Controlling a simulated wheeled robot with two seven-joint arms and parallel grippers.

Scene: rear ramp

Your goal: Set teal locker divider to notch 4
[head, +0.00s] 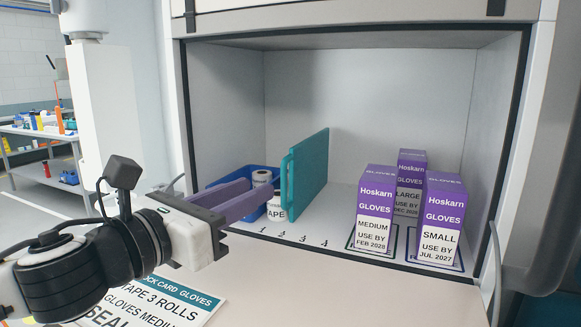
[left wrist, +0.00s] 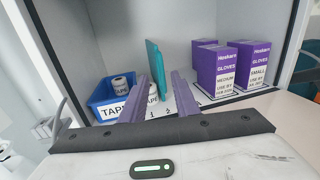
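The teal divider (head: 310,172) stands upright in the locker, right of the blue bin, with a handle-like strip (head: 286,182) on its front edge. Numbers 1 to 4 (head: 303,240) run along the locker's front floor. The divider's front edge is nearest numbers 1 and 2; its exact notch is unclear. My left gripper (head: 260,187) has purple fingers, open and empty, to the left of the divider's front edge in the head view. In the left wrist view the divider (left wrist: 155,68) shows beyond the gap between the fingers. My right gripper is out of view.
A blue bin (left wrist: 100,100) with a white roll (left wrist: 119,84) stands left of the divider; a TAPE item (head: 277,209) is beside it. Purple glove boxes (head: 374,205) stand at the right. A printed card (head: 160,300) lies in front. Locker walls bound the space.

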